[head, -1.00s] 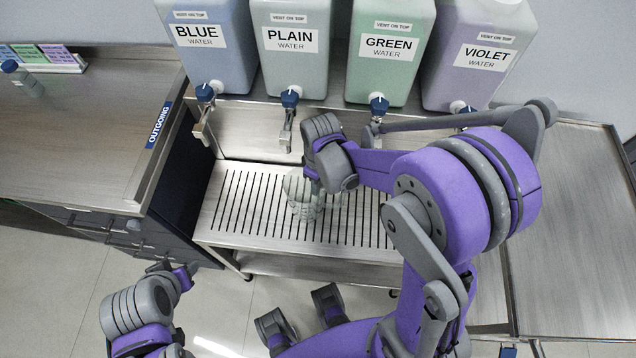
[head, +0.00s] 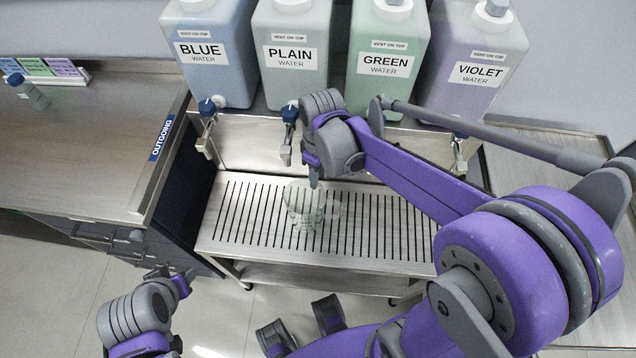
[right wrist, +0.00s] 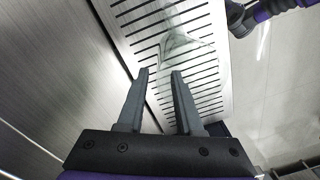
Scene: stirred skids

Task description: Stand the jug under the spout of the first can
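The jug (head: 300,208) is clear and stands upright on the slotted drip tray (head: 232,240), below and slightly right of the PLAIN can's spout. The BLUE can (head: 212,60) is the leftmost can; its spout (head: 208,132) hangs over the tray's left end, left of the jug. My right gripper (head: 314,183) is at the jug's upper part in the head view. In the right wrist view its fingers (right wrist: 160,72) are apart, with the jug (right wrist: 190,52) just beyond the tips; contact is unclear. My left gripper (head: 180,283) is low at the left, away from the tray, its fingers not clear.
The PLAIN (head: 290,75), GREEN (head: 383,80) and VIOLET (head: 470,90) cans stand in a row with BLUE. The PLAIN spout (head: 287,140) hangs near my right wrist. The OUTGOING counter (head: 90,150) is at left. The tray's left part is clear.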

